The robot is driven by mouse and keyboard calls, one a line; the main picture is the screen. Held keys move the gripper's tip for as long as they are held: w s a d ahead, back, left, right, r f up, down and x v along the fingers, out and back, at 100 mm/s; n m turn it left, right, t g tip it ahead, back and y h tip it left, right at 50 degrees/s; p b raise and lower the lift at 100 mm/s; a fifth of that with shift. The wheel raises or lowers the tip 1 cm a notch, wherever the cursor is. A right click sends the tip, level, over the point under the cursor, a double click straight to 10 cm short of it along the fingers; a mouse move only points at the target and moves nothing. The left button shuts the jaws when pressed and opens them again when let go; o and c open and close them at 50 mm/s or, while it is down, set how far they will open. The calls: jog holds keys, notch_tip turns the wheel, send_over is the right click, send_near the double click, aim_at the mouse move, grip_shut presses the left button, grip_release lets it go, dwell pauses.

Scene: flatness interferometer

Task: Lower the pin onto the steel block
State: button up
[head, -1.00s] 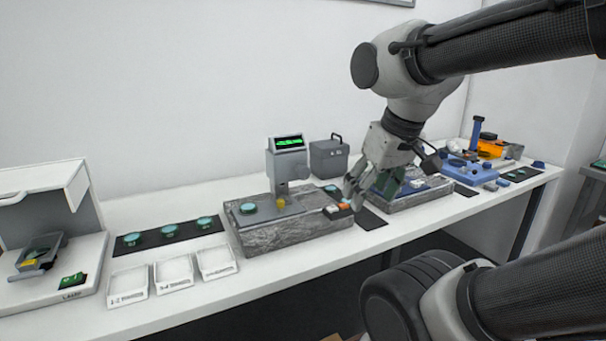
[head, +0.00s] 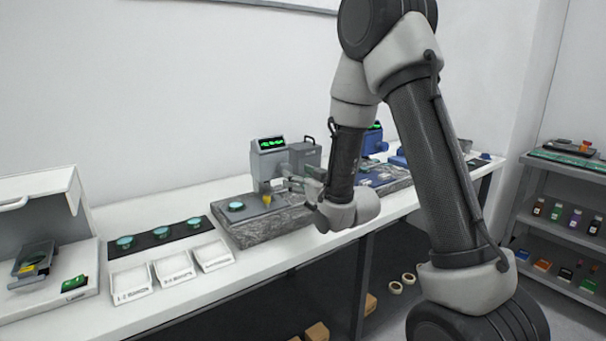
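The gauge (head: 271,164) with a green-lit display stands on a grey stone-like base (head: 262,228). Its yellow pin tip (head: 266,198) points down over a grey plate on the base. I cannot make out a separate steel block under the tip, nor whether the tip touches anything. My gripper (head: 288,178) is at the right side of the gauge, pointing left, with its fingers close to the gauge head. Whether they touch it is too small to tell. The side knob is not clearly visible, and my wrist and forearm hide part of the base's right end.
A green disc (head: 236,206) lies on the base left of the pin. Several more discs lie on a black mat (head: 146,240), with white trays (head: 212,255) in front. A grey box (head: 305,155) stands behind my gripper. A shelf (head: 562,172) stands at the right.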

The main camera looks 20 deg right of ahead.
aim_at(281, 166)
jog(key=x, duration=0.7)
jog(key=shift+w+a+r, duration=0.1)
jog(key=shift+w, duration=0.15)
jog(key=c, duration=1.1)
jog(key=shift+o, duration=0.2)
